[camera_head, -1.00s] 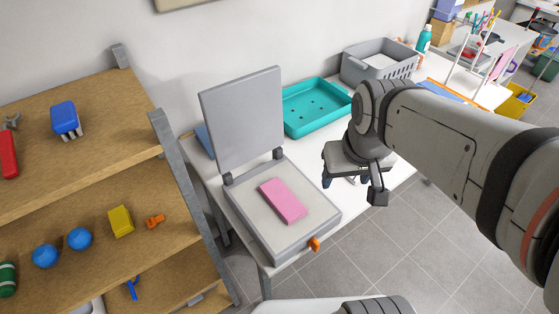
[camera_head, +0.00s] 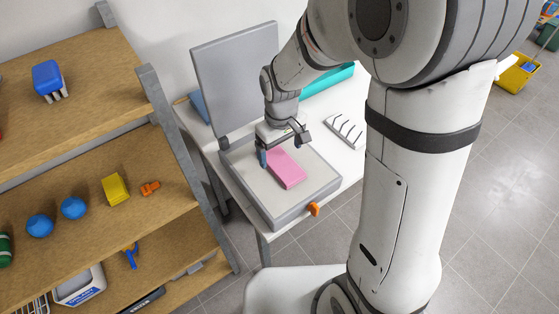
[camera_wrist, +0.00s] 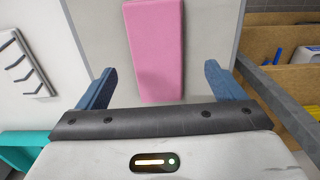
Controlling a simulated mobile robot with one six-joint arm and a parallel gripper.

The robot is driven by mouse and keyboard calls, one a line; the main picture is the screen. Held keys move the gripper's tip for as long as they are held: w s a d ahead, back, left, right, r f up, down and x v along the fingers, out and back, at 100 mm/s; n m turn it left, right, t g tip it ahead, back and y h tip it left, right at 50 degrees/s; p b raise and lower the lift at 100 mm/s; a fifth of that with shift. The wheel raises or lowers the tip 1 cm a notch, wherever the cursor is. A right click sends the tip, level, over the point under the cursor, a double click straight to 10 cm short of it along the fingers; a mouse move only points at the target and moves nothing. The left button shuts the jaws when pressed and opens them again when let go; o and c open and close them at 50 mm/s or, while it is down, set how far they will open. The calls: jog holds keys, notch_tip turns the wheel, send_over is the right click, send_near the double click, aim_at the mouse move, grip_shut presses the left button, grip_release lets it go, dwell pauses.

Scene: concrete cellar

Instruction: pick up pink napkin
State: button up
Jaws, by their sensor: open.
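The pink napkin (camera_head: 287,168) is a flat pink block shape lying on the bare inner floor of an open grey box (camera_head: 321,186). The box's lid (camera_head: 236,75) stands upright at the back. My gripper (camera_head: 283,153) is over the far end of the napkin, its jaws apart. In the wrist view the napkin (camera_wrist: 155,48) lies ahead of the fingers, centred between my gripper's two blue fingertips (camera_wrist: 165,80). The fingers do not appear to touch it. The exact height of the fingers above it is hard to tell.
A white table (camera_head: 348,162) holds the box, a rack with dark prongs (camera_head: 346,131) and a teal tray (camera_head: 326,83), partly hidden by my arm. Wooden shelves (camera_head: 160,187) with small objects stand close at left.

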aim_at(282, 163)
jog(key=shift+w+d+f+p, duration=0.1)
jog(key=shift+f+p, duration=0.1)
jog(key=shift+f, duration=0.95)
jog(key=shift+w+f+p, duration=0.1)
jog(key=shift+f+p, duration=0.05)
jog(key=shift+f, duration=1)
jog(key=shift+c, duration=0.3)
jog(key=c, duration=1.1)
